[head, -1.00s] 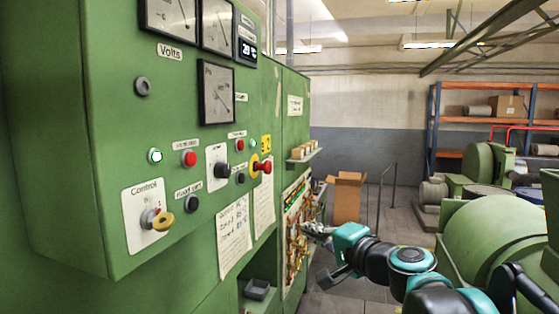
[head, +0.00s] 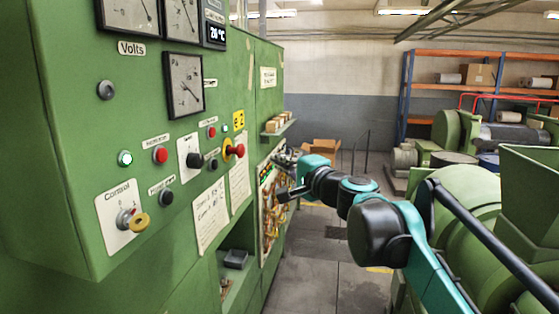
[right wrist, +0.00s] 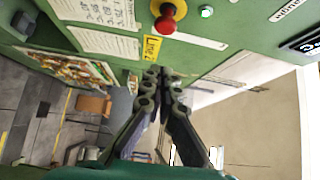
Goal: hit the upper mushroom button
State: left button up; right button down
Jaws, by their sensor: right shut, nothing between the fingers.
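A red mushroom button (head: 235,150) on a yellow base sticks out from the green cabinet front, beside a yellow label. It is the only mushroom-shaped button I can make out. It also shows upside down at the top of the right wrist view (right wrist: 166,22). My right gripper (head: 282,157) is at about the button's height in the head view, to its right and apart from it. In the right wrist view its fingers (right wrist: 162,74) are shut and empty, with the button beyond their tips. My left gripper is not in view.
The green cabinet (head: 75,120) fills the left, with gauges, a flat red button (head: 160,155), a black knob (head: 194,160) and a yellow-handled control switch (head: 139,221). A small shelf (head: 279,128) juts out behind my right gripper. Green machines (head: 460,205) stand right.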

aim_at(245, 150)
jog(key=w+a+p, duration=0.2)
jog(key=w+a, duration=0.4)
jog(key=shift+w+a, duration=0.4)
jog(key=shift+w, duration=0.1)
jog(key=shift+d, duration=0.1)
